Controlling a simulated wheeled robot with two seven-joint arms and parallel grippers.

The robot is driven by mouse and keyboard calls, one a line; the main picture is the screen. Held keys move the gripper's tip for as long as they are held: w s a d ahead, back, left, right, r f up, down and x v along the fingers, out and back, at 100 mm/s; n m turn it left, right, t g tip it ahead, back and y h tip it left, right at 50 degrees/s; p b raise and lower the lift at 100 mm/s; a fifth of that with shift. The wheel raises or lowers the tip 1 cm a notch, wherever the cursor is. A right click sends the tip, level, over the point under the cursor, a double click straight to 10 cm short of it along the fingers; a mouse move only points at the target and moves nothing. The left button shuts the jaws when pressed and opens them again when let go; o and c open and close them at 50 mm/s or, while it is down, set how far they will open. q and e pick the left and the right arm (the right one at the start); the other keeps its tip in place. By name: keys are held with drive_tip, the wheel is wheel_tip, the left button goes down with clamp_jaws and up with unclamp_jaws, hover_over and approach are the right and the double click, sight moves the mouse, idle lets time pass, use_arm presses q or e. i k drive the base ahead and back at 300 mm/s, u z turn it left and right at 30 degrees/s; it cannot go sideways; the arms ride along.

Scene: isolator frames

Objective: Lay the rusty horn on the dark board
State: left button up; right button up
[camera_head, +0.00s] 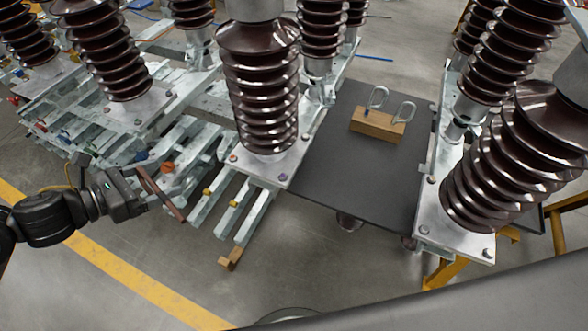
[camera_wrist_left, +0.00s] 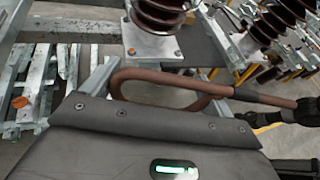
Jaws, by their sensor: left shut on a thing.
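In the left wrist view the horn (camera_wrist_left: 185,78) shows as a bent loop with a straight end running right. My left gripper (camera_head: 138,186) is shut on the horn, well to the left of the board, and its jaws hide part of it. The dark board (camera_head: 345,180) lies flat between the middle and right insulator columns, its front part bare.
A wooden block (camera_head: 378,124) with two silver hooks (camera_head: 404,111) stands on the board's back part. A brown ribbed insulator (camera_head: 262,90) on a metal plate rises between my left gripper and the board. Another insulator (camera_head: 500,165) stands on the right. Steel rails (camera_head: 200,200) lie near the gripper.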

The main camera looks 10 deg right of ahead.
sight(350, 202)
drive_tip(key=u, duration=0.9)
drive_tip(key=k, duration=1.3)
drive_tip(key=z, duration=2)
drive_tip(key=i, duration=0.5)
drive_tip(key=z, duration=0.05)
